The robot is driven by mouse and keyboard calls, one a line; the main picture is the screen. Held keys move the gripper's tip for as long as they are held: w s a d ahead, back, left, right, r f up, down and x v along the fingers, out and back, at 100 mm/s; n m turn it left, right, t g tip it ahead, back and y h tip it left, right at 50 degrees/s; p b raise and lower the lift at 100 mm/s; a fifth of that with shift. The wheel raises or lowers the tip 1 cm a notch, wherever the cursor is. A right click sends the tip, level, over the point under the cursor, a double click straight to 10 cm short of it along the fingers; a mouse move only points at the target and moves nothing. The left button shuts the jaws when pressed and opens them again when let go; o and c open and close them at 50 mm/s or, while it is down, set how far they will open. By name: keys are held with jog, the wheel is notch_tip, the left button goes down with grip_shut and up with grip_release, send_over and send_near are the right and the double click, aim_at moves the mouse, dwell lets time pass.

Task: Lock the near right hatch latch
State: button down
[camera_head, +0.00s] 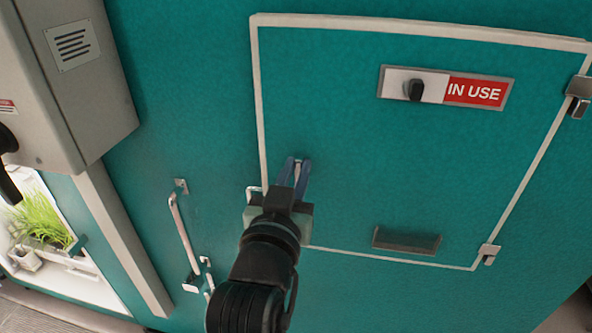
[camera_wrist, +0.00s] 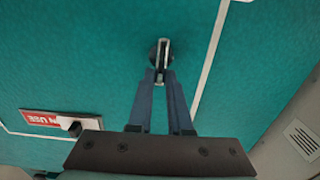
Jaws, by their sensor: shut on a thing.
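My gripper (camera_head: 297,165) has its two blue fingers on the teal hatch (camera_head: 350,130), near its lower left corner. In the wrist view, my gripper (camera_wrist: 160,76) is closed around the end of a silver lever. This lever belongs to a small latch (camera_wrist: 160,50) with a dark round base, set on the teal panel just inside a white border line. The lever lies roughly in line with the fingers. In the head view my fingers and wrist hide most of the latch.
An IN USE sign (camera_head: 475,92) with a black knob (camera_head: 415,90) is on the upper hatch. A ledge handle (camera_head: 406,240) is low on it. Metal fittings (camera_head: 579,95) are on its right edge. A bar handle (camera_head: 185,232) and grey box (camera_head: 85,70) are left.

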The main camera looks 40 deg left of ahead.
jog(key=shift+n, duration=0.3)
jog(key=shift+s+a+f+n+b, duration=0.15)
jog(key=shift+a+f+n+b, duration=0.15)
jog(key=shift+n, duration=2.6)
jog(key=shift+s+a+f+n+b, duration=0.2)
jog(key=shift+f+n+b, duration=0.15)
jog(key=shift+n, duration=2.55)
jog(key=shift+s+a+f+n+b, duration=0.1)
jog(key=shift+a+f+n+b, duration=0.2)
jog(key=shift+n, duration=2.6)
jog(key=c, duration=0.8)
grip_release()
jog(key=shift+c, duration=0.2)
jog(key=shift+s+d, duration=0.1)
